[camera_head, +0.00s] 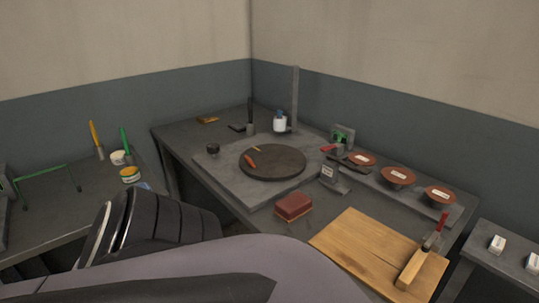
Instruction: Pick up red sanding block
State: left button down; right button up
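The red sanding block (293,207) is a small brownish-red brick. It lies flat on the grey workbench (237,212), in front of the grey slab and to the left of the wooden board. Nothing is seen touching it. Neither of my grippers shows. Parts of my own body, one black and ribbed and one pale grey, fill the lower left and bottom and hide the near edge of the bench there.
A wooden board (352,243) with a red-handled tool (422,258) lies right of the block. Behind it, a dark disc (272,162) rests on a grey slab (226,171). A small labelled stand (328,174) and several brown discs are farther right. A side bench (58,208) stands left.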

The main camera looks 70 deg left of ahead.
aim_at(294, 205)
jog(key=u, duration=2.1)
